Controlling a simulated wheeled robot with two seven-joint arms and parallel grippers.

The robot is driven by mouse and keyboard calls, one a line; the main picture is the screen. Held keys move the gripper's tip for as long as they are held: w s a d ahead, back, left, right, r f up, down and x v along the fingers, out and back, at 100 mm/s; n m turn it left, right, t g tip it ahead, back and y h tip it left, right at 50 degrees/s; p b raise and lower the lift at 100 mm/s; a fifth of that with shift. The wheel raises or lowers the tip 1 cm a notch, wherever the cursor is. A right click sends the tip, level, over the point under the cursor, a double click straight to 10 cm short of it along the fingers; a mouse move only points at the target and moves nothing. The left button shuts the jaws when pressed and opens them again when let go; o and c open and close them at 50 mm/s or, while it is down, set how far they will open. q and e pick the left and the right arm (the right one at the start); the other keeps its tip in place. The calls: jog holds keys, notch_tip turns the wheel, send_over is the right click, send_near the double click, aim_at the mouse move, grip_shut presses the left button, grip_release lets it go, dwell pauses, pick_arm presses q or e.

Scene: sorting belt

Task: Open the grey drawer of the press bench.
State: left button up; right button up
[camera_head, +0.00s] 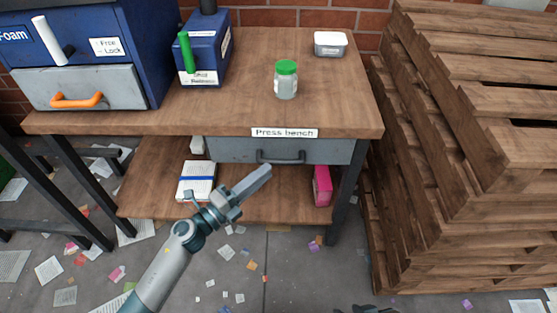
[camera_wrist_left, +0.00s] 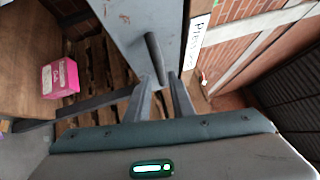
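The grey drawer (camera_head: 335,151) sits under the top of the press bench (camera_head: 330,105) and looks shut, its front close under the table edge. Its dark bar handle (camera_head: 281,158) is at the middle of the front.
A jar with green lid (camera_head: 286,80), a blue box (camera_head: 205,50) and a metal tin (camera_head: 330,44) stand on the bench. A lower shelf (camera_head: 265,206) holds a pink box (camera_head: 322,186) and papers (camera_head: 197,182). Stacked pallets (camera_head: 470,150) stand close on the right.

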aim_at(279, 160)
pick_arm(q)
jog(key=x, duration=0.6)
jog(key=shift+w+d, duration=0.15)
grip_shut()
